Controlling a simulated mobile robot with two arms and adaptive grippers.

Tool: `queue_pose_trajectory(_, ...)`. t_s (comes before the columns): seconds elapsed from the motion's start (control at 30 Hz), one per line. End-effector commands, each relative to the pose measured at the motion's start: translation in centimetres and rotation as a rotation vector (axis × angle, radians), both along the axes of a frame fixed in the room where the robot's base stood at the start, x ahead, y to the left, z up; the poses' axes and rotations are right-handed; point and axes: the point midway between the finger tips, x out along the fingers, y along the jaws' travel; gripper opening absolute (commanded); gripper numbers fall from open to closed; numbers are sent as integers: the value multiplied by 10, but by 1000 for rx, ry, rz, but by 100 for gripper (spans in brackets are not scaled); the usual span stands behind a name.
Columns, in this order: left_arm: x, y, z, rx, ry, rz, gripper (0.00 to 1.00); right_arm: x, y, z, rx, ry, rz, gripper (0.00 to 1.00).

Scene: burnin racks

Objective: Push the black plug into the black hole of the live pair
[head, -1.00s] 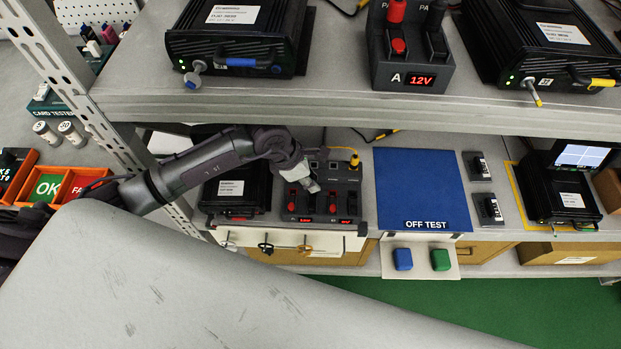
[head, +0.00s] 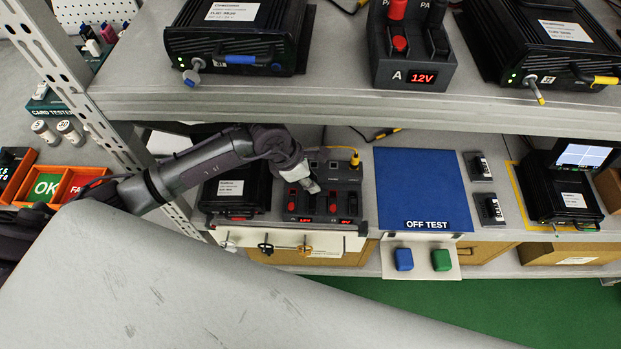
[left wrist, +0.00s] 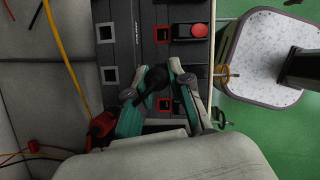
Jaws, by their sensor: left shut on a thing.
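My left gripper (head: 313,186) is over the dark socket panel (head: 343,172) on the lower shelf. In the left wrist view its teal-padded fingers (left wrist: 158,88) are shut on the black plug (left wrist: 151,92), whose tip is partly hidden. The plug is over the panel; I cannot tell whether it touches a hole. Square holes with red rims (left wrist: 162,35) and pale rims (left wrist: 105,32) show on the panel. A red plug (left wrist: 188,31) sits in the panel near the top. Red displays (head: 305,219) are lit at the panel's front. My right gripper is not in view.
A black unit (head: 232,188) stands left of the panel, and a blue mat (head: 421,185) lies to its right. The upper shelf edge (head: 400,112) runs above the arm. Hooks with rings (head: 266,247) hang below the panel. A yellow cable (left wrist: 62,48) runs beside it.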

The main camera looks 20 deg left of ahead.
Motion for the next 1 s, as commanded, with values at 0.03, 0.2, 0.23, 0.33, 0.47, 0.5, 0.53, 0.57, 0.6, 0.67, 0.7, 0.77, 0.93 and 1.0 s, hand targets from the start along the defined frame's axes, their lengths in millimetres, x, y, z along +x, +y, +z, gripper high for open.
queue_pose_trajectory(0.03, 0, 0, 0, 0, 0, 0, 0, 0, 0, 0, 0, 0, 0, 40)
queue_pose_trajectory(0.2, 0, 0, 0, 0, 0, 0, 0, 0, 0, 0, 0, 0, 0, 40)
queue_pose_trajectory(0.23, 0, 0, 0, 0, 0, 0, 0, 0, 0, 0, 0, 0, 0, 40)
queue_pose_trajectory(0.33, 0, 0, -1, 0, 0, 0, 0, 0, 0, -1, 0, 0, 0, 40)
queue_pose_trajectory(0.47, 0, 0, -2, 0, -1, 0, 0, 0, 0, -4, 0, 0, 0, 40)
queue_pose_trajectory(0.5, 0, 0, -3, 0, 0, 0, 0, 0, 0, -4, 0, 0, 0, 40)
queue_pose_trajectory(0.53, 0, 0, -3, 0, 0, 0, 0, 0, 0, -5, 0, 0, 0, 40)
queue_pose_trajectory(0.57, 0, 0, -3, 0, 0, 0, 0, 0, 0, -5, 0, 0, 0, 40)
queue_pose_trajectory(0.6, 0, 0, -3, 0, 0, 0, 0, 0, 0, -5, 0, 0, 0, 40)
queue_pose_trajectory(0.67, 0, 0, -3, 0, 0, 0, 0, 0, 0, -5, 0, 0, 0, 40)
queue_pose_trajectory(0.7, 0, 0, -3, 0, 0, 0, 0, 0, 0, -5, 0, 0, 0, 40)
queue_pose_trajectory(0.77, 0, 0, -3, 0, 0, 0, 0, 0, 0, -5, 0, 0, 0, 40)
queue_pose_trajectory(0.93, 0, 0, -3, 0, 0, 0, 0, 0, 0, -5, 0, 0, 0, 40)
queue_pose_trajectory(1.0, 0, 0, -3, 0, 0, 0, 0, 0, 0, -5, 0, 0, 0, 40)
